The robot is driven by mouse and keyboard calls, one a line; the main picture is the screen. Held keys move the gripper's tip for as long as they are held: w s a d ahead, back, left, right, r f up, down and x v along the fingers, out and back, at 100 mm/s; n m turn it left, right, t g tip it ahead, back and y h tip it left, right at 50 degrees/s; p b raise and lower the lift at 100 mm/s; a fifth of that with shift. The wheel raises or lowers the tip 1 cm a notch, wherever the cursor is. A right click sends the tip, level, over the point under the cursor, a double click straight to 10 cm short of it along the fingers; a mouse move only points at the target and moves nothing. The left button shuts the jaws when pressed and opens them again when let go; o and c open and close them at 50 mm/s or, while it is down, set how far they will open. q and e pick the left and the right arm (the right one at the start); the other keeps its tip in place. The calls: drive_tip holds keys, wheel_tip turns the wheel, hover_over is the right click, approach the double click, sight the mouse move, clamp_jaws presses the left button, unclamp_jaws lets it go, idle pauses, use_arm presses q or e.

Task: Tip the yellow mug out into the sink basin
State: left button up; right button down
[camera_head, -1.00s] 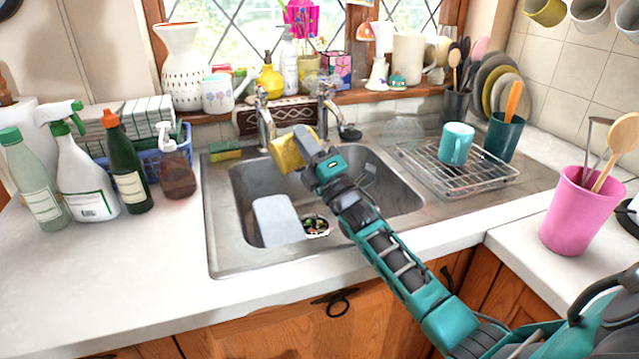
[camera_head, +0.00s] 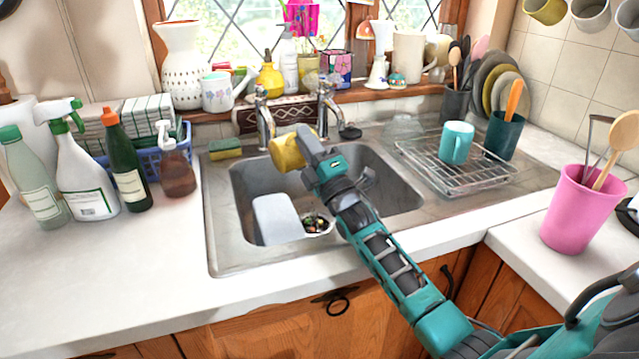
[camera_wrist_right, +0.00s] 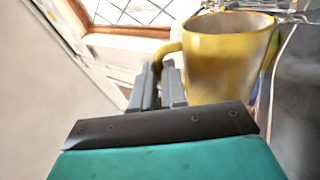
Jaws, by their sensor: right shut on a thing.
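The yellow mug (camera_head: 287,153) is held over the back of the sink basin (camera_head: 398,196), near the taps. It looks tilted in the head view, with its opening hidden from me. My right gripper (camera_head: 305,145) is shut on it, and the arm reaches in from the lower right. In the right wrist view the mug (camera_wrist_right: 225,60) stands beyond the fingers (camera_wrist_right: 160,85), which are at its handle on the mug's left side. Any contents of the mug do not show. My left gripper is not in view.
A white cutting board (camera_head: 277,220) and a bowl of scraps (camera_head: 317,224) are in the basin. Taps (camera_head: 328,100) stand close behind the mug. A wire rack (camera_head: 480,178) with a teal mug (camera_head: 457,142) is at right. Bottles (camera_head: 128,165) stand at left; the front left counter is clear.

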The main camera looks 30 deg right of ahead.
drive_tip(key=shift+d+m+h, duration=0.2)
drive_tip(key=shift+m+h, duration=0.2)
drive_tip(key=shift+m, duration=0.1)
drive_tip(key=shift+d+r+m+h+p, duration=0.15)
drive_tip(key=shift+d+m+h, duration=0.15)
drive_tip(key=shift+m, duration=0.25)
drive_tip(key=shift+d+r+m+h+p, duration=0.15)
drive_tip(key=shift+m+h, duration=0.15)
drive_tip(key=shift+m, duration=0.25)
drive_tip(key=d+f+m+g+h+p, duration=0.1)
drive_tip(key=d+m+g+h, duration=0.1)
drive_tip(key=d+m+h, duration=0.2)
drive_tip(key=d+f+m+g+h+p, duration=0.1)
drive_tip(key=d+f+m+g+h, duration=0.1)
drive_tip(key=m, duration=0.8)
drive_tip(key=shift+s+d+f+m+g+h, duration=0.15)
drive_tip(key=shift+d+f+m+g+h, duration=0.2)
drive_tip(key=shift+d+h, duration=0.65)
drive_tip(key=shift+a, duration=0.15)
